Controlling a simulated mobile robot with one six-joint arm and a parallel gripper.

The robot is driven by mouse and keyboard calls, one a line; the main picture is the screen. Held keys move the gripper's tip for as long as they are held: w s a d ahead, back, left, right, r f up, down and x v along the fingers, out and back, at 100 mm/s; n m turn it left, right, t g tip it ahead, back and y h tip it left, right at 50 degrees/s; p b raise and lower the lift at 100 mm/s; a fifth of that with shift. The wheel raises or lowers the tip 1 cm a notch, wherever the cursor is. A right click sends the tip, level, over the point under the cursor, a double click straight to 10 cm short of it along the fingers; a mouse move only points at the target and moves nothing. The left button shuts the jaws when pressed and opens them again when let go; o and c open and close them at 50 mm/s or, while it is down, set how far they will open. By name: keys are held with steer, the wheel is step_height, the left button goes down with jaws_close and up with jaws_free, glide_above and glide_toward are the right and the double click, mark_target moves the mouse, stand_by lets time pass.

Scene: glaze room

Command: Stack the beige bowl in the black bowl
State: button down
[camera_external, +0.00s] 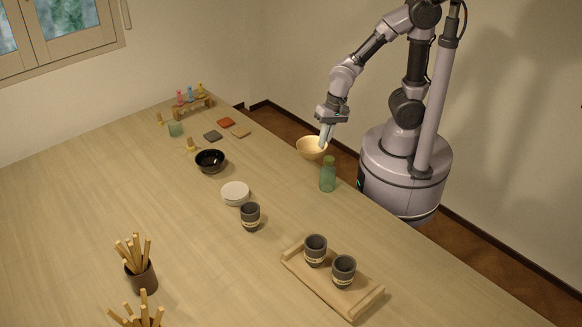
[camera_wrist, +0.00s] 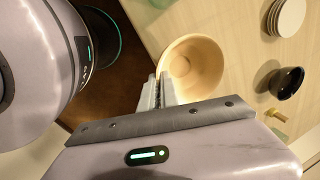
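The beige bowl (camera_external: 309,150) is at the table's edge nearest my base, and it fills the upper middle of the wrist view (camera_wrist: 200,66). My gripper (camera_external: 325,137) points down at the bowl's near rim. In the wrist view my two fingers (camera_wrist: 160,90) are close together with the bowl's rim between them, so the gripper is shut on it. The bowl looks upright and overlaps the table edge in both views. The black bowl (camera_external: 210,163) stands upright and empty farther back on the table, and shows at the right of the wrist view (camera_wrist: 287,82).
A green bottle (camera_external: 328,175) stands close beside the beige bowl. White plates (camera_external: 235,193) and a dark cup (camera_external: 250,217) are in front of the black bowl. A wooden tray (camera_external: 351,309) holds two cups.

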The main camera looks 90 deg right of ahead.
mark_target(315, 149)
steer(key=shift+m, duration=0.3)
steer(key=w+r, duration=0.3)
steer(key=shift+w, duration=0.1)
steer(key=w+a+f+p, duration=0.1)
steer(key=w, duration=0.9)
steer(key=w+a+f+m+p, duration=0.1)
steer(key=w+a+f, duration=0.1)
steer(key=w, duration=0.9)
steer(key=w+a+f+m+p, duration=0.1)
steer(key=w+a+p, duration=0.1)
steer(key=w, duration=0.8)
steer(key=shift+w+f+h, duration=0.2)
steer(key=shift+w+h, duration=0.1)
steer(key=shift+w, duration=0.1)
steer(key=shift+s, duration=0.1)
